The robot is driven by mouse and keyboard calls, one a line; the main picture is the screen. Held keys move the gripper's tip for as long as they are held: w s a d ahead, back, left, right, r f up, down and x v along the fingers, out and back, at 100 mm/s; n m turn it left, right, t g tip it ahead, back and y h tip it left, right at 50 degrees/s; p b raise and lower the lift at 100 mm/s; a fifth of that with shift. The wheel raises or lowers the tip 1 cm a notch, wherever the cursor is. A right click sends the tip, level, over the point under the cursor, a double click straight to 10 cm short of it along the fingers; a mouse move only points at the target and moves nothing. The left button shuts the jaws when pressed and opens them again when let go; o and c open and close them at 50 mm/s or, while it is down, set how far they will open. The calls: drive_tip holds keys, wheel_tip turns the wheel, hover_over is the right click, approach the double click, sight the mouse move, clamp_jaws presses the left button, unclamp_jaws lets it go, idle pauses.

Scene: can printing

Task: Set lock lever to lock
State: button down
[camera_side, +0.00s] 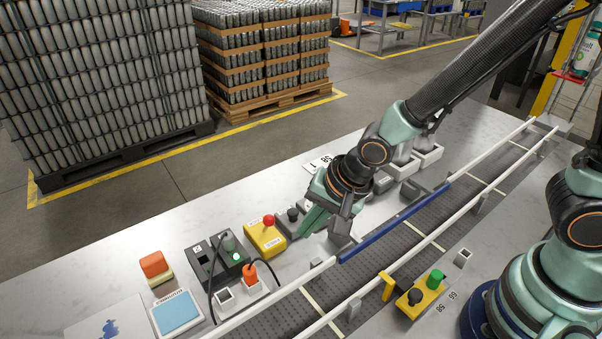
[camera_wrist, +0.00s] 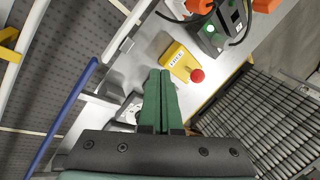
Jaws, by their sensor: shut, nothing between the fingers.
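My gripper (camera_side: 306,228) is shut, its green fingers together and empty, reaching down over the near bench just right of the yellow box with the red button (camera_side: 265,238). In the wrist view my gripper (camera_wrist: 160,74) points at that yellow box (camera_wrist: 177,60), with a visible gap. A small grey unit with a dark knob (camera_side: 291,215) sits between the yellow box and my fingers; I cannot tell whether it is the lock lever. In the wrist view a pale unit with dark parts (camera_wrist: 130,112) is partly hidden by the fingers. No lever position is readable.
A conveyor with white rails (camera_side: 440,231) and a blue rail section (camera_side: 395,222) runs beside the gripper. A yellow two-button box (camera_side: 421,298) stands across the belt.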

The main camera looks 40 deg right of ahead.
drive_tip(key=shift+w+a+f, duration=0.15)
drive_tip(key=shift+w+a, duration=0.2)
drive_tip(key=shift+w, duration=0.35)
drive_tip(key=shift+w+a+f, duration=0.15)
drive_tip(key=shift+w+a, duration=0.2)
drive_tip(key=shift+w, duration=0.35)
drive_tip(key=shift+w+a+f, duration=0.15)
drive_tip(key=shift+w+a, duration=0.2)
drive_tip(key=shift+w, duration=0.35)
drive_tip(key=shift+w+r, duration=0.1)
drive_tip(key=shift+w+r, duration=0.4)
drive_tip(key=shift+w, duration=0.35)
drive_tip(key=shift+w+r, duration=0.35)
drive_tip(key=shift+w, duration=0.35)
drive_tip(key=shift+w+r, duration=0.2)
drive_tip(key=shift+w, duration=1.35)
drive_tip(key=shift+r, duration=0.15)
drive_tip(key=shift+r, duration=0.65)
